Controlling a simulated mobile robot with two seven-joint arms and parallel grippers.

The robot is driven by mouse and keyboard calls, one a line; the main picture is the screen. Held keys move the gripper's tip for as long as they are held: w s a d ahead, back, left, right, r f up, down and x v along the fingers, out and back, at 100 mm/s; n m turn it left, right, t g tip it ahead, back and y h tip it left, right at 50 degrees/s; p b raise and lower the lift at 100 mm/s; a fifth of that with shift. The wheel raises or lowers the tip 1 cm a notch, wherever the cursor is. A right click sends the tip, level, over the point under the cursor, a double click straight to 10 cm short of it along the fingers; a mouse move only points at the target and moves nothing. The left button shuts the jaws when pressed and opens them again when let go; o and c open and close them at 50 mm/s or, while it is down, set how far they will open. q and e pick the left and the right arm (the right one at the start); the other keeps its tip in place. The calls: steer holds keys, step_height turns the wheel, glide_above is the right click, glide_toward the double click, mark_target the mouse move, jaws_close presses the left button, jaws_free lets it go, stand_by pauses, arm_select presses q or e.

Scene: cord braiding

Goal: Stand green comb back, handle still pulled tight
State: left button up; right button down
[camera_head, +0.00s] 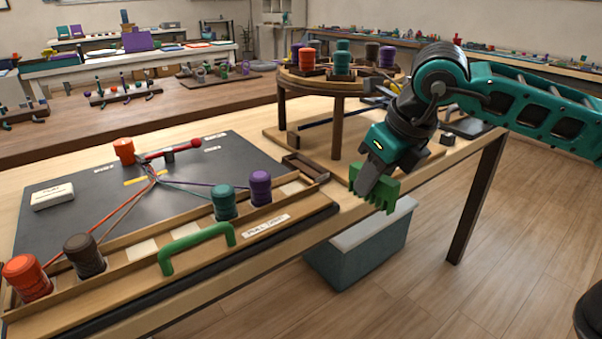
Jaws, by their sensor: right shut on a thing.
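My right gripper (378,178) comes in from the right and is shut on the green comb (386,191). It holds the comb with its teeth showing, near the front right edge of the table. The comb looks clear of the tabletop, but its exact height is hard to tell. The green handle (197,245) is on the front of the wooden tray (128,277). Cords run from bobbins to a gathering point on the dark board (210,148). My left gripper is not in view.
Orange, brown, teal (224,203) and purple (260,188) bobbins stand along the tray. A round wooden stand (340,88) with more bobbins is behind. A white label block (53,196) lies at left. A blue-grey bin (362,250) is under the table edge.

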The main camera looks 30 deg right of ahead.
steer(key=shift+w, duration=0.25)
steer(key=w, duration=0.9)
steer(key=w+a, duration=0.1)
steer(key=w, duration=0.4)
steer(key=shift+w+a+p, duration=0.1)
steer(key=shift+w+p, duration=0.2)
steer(key=shift+w, duration=0.05)
steer(key=w, duration=0.2)
steer(key=shift+w+a+f+b, duration=0.15)
steer(key=shift+w+f+b, duration=0.15)
steer(key=shift+w+f, duration=0.1)
steer(key=shift+f, duration=0.3)
steer(key=shift+s, duration=0.1)
steer(key=shift+f, duration=0.35)
steer(key=c, duration=0.9)
jaws_free()
